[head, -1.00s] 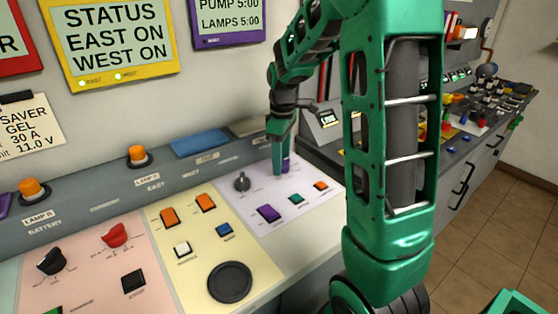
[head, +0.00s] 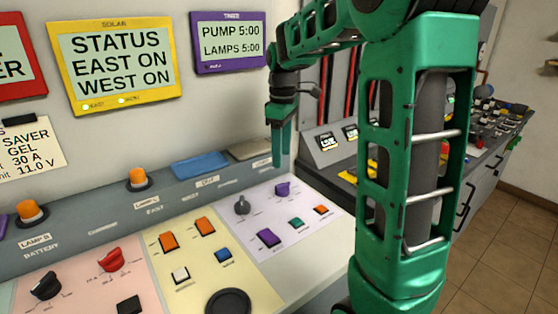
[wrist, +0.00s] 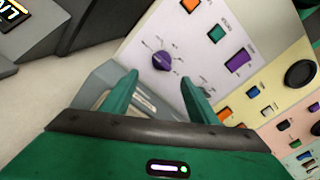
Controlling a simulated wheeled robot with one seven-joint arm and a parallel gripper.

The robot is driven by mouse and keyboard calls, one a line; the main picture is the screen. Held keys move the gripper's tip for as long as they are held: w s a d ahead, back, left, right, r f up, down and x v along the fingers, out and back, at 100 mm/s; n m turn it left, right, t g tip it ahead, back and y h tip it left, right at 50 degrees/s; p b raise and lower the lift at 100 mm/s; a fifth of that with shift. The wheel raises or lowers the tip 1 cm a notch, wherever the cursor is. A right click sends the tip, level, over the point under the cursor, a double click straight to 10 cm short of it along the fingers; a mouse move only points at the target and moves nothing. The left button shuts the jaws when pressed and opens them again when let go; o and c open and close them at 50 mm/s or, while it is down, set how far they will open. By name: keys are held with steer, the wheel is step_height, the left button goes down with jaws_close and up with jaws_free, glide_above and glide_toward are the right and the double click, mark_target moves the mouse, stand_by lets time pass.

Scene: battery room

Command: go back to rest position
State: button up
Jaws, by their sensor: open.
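My gripper (head: 279,135) is in the head view, hanging above the back right of the control panel, clear of it. In the wrist view its two green fingers (wrist: 158,97) are spread apart with nothing between them. Below it is the white timer section (head: 305,223) of the panel. That section carries a purple knob (head: 283,189), a dark grey knob (head: 242,205), a purple button (head: 268,238), a green button (head: 297,223) and an orange button (head: 320,210). The purple knob also shows beyond the fingers in the wrist view (wrist: 161,61). My green arm covers part of the right side.
A yellow solar screen (head: 118,105) and a purple timer screen (head: 229,71) hang on the wall. Orange lamps (head: 138,178) stand on the panel's rear ledge. A second bench (head: 480,165) with cluttered parts runs back right. Tiled floor (head: 500,235) is open at right.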

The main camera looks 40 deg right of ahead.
stand_by(0.5)
steer(key=s+f+m, duration=0.2)
steer(key=s+m, duration=0.2)
steer(key=s, duration=0.5)
steer(key=s+a+f+m, duration=0.1)
steer(key=s+m, duration=0.4)
steer(key=s, duration=0.5)
steer(key=s+f+m, duration=0.4)
steer(key=s, duration=0.6)
steer(key=shift+s+a+f+m, duration=0.1)
steer(key=shift+s+a+m, duration=0.05)
steer(key=shift+a+m, duration=0.15)
steer(key=shift+w+d+f, duration=0.1)
steer(key=shift+w+f, duration=0.25)
steer(key=shift+w, duration=0.45)
steer(key=shift+s+r, duration=0.1)
steer(key=shift+s, duration=0.05)
